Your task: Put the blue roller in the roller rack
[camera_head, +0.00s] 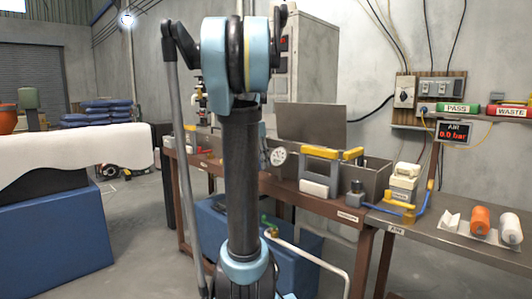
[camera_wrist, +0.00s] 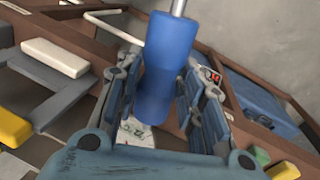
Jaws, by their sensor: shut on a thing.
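The blue roller (camera_wrist: 165,60) is in the wrist view, with a metal shaft end at its top. My gripper (camera_wrist: 152,95) is shut on it, one finger on each side, and the roller stands lengthwise between them. The gripper and the blue roller do not show in the head view, where my arm fills the middle. A row of white cradles (camera_head: 450,222) on the right-hand bench looks like the roller rack. It bears an orange roller (camera_head: 480,221) and a white roller (camera_head: 510,229); the left cradle looks empty.
A metal bench (camera_head: 430,236) runs along the right. A grey tank (camera_head: 375,182) with a yellow-handled frame (camera_head: 320,153) stands behind my arm. A wall shelf holds a green PASS cylinder (camera_head: 455,107) and a red WASTE cylinder (camera_head: 508,111). A blue block with white cloth (camera_head: 75,155) stands left.

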